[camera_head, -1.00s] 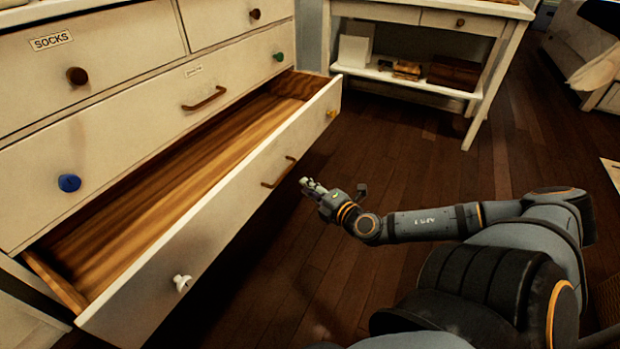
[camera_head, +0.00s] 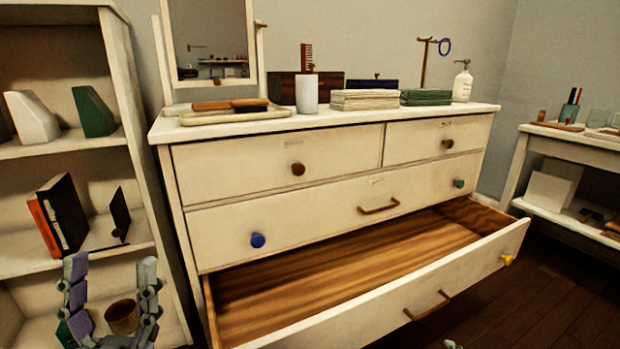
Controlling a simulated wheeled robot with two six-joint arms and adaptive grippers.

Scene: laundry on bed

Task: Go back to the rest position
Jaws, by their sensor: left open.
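My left gripper (camera_head: 111,262) stands upright at the lower left, in front of the shelf unit. Its two jointed fingers are spread wide with nothing between them. A small grey tip at the bottom edge, below the open drawer's handle, seems to be my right gripper (camera_head: 452,344). The rest of it is out of frame, so its jaws cannot be judged. The white dresser (camera_head: 275,165) fills the middle. Its bottom drawer (camera_head: 340,265) is pulled out and the visible inside is empty. The drawers above are shut.
The shelf unit (camera_head: 135,170) at left holds books (camera_head: 66,212) and a brown pot (camera_head: 122,317). The dresser top carries a mirror (camera_head: 208,42), folded cloths (camera_head: 365,99) and a pump bottle (camera_head: 462,82). A side table (camera_head: 590,140) stands at right. Dark floor (camera_head: 550,300) is clear at lower right.

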